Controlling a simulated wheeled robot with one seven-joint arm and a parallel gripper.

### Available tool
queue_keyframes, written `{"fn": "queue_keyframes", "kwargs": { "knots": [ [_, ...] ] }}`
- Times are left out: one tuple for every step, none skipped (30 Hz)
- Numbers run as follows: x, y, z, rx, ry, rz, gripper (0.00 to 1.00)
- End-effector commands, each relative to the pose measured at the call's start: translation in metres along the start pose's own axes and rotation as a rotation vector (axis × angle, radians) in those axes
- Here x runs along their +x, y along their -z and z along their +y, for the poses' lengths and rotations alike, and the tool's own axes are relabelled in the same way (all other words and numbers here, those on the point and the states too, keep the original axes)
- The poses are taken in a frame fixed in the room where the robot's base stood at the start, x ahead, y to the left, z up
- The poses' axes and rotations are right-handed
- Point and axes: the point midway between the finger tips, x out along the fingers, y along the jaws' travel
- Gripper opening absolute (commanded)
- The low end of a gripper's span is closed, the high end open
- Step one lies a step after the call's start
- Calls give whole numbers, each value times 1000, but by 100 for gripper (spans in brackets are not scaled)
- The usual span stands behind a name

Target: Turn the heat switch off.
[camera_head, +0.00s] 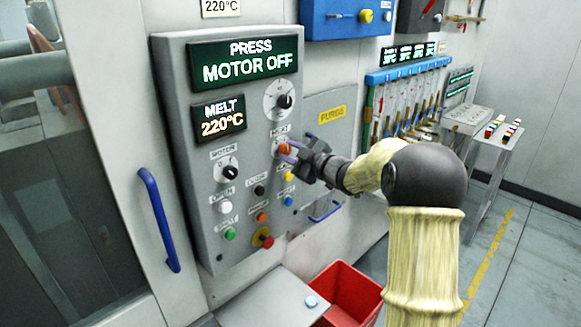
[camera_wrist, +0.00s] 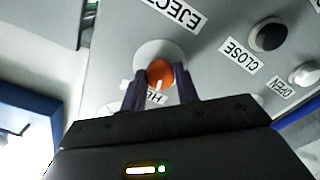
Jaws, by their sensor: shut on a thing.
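The heat switch (camera_head: 284,148) is an orange knob on a pale round plate under the HEAT label (camera_head: 280,131) of the grey press panel. My gripper (camera_head: 291,152) reaches it from the right. In the wrist view, which shows the panel upside down, the orange heat switch (camera_wrist: 160,73) sits between the two dark fingers of my gripper (camera_wrist: 160,77), which are shut on it. A short pale mark on the knob points toward the partly hidden HEAT label (camera_wrist: 157,100). The fingers and wrist hide part of the panel around the switch.
The panel display (camera_head: 246,60) reads PRESS MOTOR OFF, and a smaller one (camera_head: 219,116) reads MELT 220°C. The motor knob (camera_head: 228,172) and several push buttons lie close around. A blue door handle (camera_head: 159,220) stands left. A red bin (camera_head: 350,295) is below.

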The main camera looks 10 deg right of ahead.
Motion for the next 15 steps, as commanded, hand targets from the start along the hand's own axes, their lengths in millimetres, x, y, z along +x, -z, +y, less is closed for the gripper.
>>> {"fn": "queue_keyframes", "kwargs": {
  "knots": [
    [0,-4,-5,-47,-1,0,8],
    [0,-4,-5,-74,0,0,8],
    [0,-4,-5,-108,0,-1,8],
    [0,-4,-4,-134,-1,-2,8],
    [0,-3,-4,-158,-1,-2,8],
    [0,-3,-4,-187,-1,-3,8],
    [0,-3,-4,-209,0,-3,8],
    [0,-3,-4,-229,0,-4,8],
    [0,-3,-4,-254,0,-6,8],
    [0,-2,-3,-272,0,-7,8],
    [0,-2,-3,-287,-1,-7,8],
    [0,-2,-2,-306,-1,-8,8],
    [0,-2,-2,-319,-1,-8,8],
    [0,-1,-2,-331,-1,-9,8],
    [0,-1,-2,-343,0,-9,8]
  ]
}}
